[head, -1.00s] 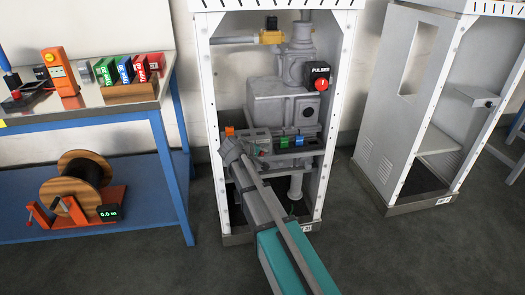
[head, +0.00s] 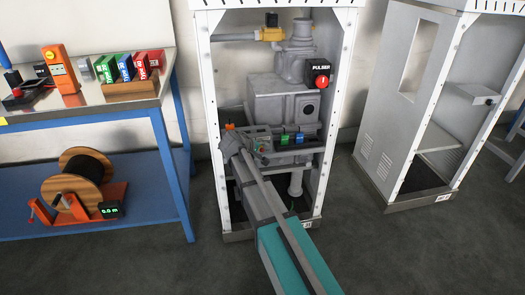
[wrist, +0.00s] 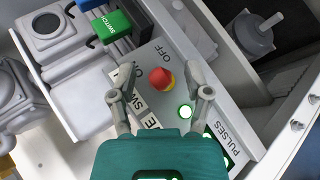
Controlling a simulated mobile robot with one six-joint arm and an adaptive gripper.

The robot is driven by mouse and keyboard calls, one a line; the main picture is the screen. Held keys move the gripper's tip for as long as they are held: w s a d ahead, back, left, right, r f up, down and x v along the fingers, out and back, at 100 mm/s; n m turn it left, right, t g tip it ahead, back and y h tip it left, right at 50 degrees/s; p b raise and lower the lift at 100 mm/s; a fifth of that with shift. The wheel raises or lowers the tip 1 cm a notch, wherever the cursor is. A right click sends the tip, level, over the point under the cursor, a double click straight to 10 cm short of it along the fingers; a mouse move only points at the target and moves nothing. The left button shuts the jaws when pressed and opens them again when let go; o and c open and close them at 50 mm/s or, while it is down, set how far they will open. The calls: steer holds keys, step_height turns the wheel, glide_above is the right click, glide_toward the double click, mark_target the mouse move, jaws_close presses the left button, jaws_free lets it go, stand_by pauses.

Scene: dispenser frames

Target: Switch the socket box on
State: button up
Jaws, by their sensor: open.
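The socket box appears to be the light grey panel (wrist: 152,55) lettered OFF and ON, with other words partly hidden by my gripper. A red knob on a yellow collar (wrist: 161,78) stands on it near OFF. My gripper (wrist: 157,66) is open, with one finger on each side of the knob in the wrist view. I cannot tell whether a finger touches it. In the head view, my arm reaches into the middle cabinet and largely covers the panel.
A green SWITCH block (wrist: 113,25) and a blue block stand beside the panel. A PULSER box (head: 319,74) with a red button is at the cabinet's right. White posts (head: 334,120) edge the cabinet. A workbench (head: 125,97) stands left, an open cabinet (head: 408,110) right.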

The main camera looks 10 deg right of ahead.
steer(key=s+f+m+g+y, duration=0.3)
steer(key=s+f+y, duration=0.1)
steer(key=s, duration=1.1)
steer(key=s+f+m+g+y, duration=0.3)
steer(key=s+g+y, duration=0.1)
steer(key=s, duration=1)
step_height(320, 180, up, 37)
steer(key=p, duration=3.7)
steer(key=shift+w+d, duration=0.15)
steer(key=shift+d, duration=0.05)
